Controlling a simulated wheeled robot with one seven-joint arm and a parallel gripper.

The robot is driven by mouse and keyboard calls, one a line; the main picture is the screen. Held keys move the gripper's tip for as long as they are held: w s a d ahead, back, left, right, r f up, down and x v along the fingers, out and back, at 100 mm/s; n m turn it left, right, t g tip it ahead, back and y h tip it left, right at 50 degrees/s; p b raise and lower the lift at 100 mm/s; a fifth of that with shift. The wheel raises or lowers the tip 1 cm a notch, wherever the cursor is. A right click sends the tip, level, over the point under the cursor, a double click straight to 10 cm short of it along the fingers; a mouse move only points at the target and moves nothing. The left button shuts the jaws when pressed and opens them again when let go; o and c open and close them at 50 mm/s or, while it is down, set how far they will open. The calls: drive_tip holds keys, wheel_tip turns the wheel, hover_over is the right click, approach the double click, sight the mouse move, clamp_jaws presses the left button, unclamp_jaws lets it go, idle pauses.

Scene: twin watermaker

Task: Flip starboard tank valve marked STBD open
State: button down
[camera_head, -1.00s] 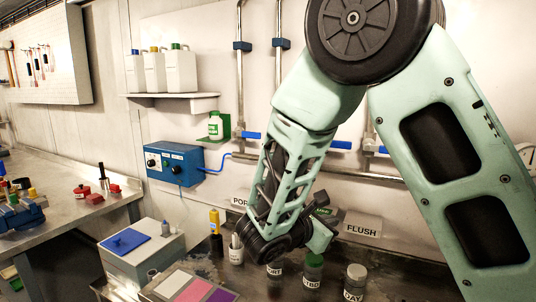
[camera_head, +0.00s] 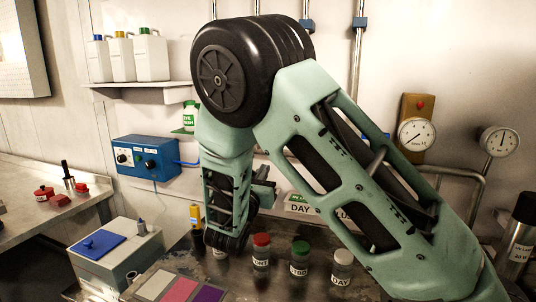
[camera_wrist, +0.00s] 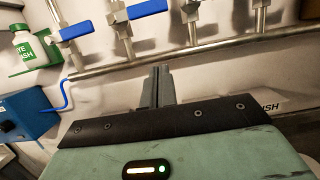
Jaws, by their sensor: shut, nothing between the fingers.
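In the wrist view, several valves sit on vertical pipes above a horizontal pipe (camera_wrist: 190,53). The leftmost valve has a blue lever (camera_wrist: 77,31) lying crosswise to its pipe. The second valve has a blue lever (camera_wrist: 147,8), also crosswise. A third valve (camera_wrist: 192,12) and a fourth (camera_wrist: 260,8) show at the top edge, partly cut off. No STBD label is readable on any valve. My gripper (camera_wrist: 162,72) is shut and empty, its fingertips just below the horizontal pipe in the picture, apart from both levers. In the head view my arm hides most of the valves.
A blue control box (camera_head: 157,157) and an eyewash bottle (camera_head: 190,116) are on the wall at left. Capped sample bottles, including a green-capped one marked STBD (camera_head: 299,258), stand on the counter below my arm. Gauges (camera_head: 416,137) are at right.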

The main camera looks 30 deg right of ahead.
drive_tip(key=w+d+r+p, duration=0.5)
drive_tip(key=d+r+p, duration=0.1)
drive_tip(key=d, duration=0.1)
drive_tip(key=shift+w+d+r, duration=0.15)
drive_tip(key=shift+w, duration=0.1)
drive_tip(key=shift+r, duration=0.1)
idle(0.4)
drive_tip(key=shift+r+n, duration=0.1)
drive_tip(key=shift+n, duration=0.2)
drive_tip(key=shift+r+n+p, duration=0.1)
drive_tip(key=shift+n+p, duration=0.2)
drive_tip(key=shift+p, duration=0.05)
